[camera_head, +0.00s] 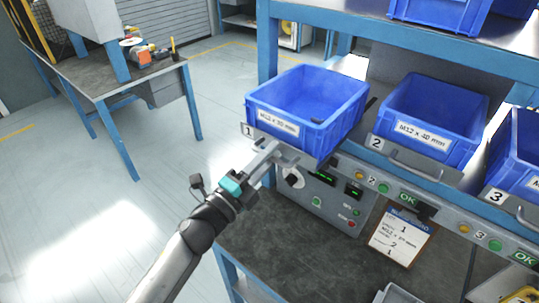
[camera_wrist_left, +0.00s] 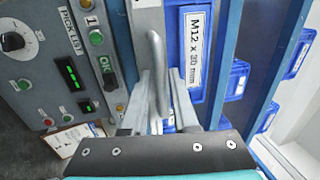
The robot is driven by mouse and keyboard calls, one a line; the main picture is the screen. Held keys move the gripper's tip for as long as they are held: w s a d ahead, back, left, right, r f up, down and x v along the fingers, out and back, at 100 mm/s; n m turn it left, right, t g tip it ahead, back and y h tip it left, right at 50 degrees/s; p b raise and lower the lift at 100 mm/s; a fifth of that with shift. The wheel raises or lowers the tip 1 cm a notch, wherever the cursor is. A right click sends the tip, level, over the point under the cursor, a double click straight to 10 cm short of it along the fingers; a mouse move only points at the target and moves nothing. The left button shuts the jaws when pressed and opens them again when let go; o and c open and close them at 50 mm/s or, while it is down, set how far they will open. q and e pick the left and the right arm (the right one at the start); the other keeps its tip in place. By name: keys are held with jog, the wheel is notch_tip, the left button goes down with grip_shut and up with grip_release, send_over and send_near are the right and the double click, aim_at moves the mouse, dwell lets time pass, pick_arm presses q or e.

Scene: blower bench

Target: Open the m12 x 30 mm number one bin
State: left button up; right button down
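The number one bin (camera_head: 293,133) is a blue open-topped box labelled M12 x 30 mm. In the head view it stands forward of the bin row, pulled out on its tray, and looks mostly empty with a small dark item inside. My left gripper (camera_head: 278,155) is at the tray's front. In the left wrist view its fingers (camera_wrist_left: 164,85) stand on both sides of the grey handle (camera_wrist_left: 155,48) and look shut on it; exact contact is hard to see. The bin's label (camera_wrist_left: 195,48) shows beside it. My right gripper is not in view.
Bins two (camera_head: 440,108) and three (camera_head: 519,165) sit to the right, with handles below. A control panel (camera_head: 325,190) with knob and buttons is under the number one bin. The floor at left is clear, with another bench (camera_head: 110,75) behind.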

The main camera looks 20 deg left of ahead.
pick_arm(q)
jog(key=shift+s, duration=0.1)
jog(key=b+v, duration=0.3)
jog(key=v, duration=1.2)
dwell(0.3)
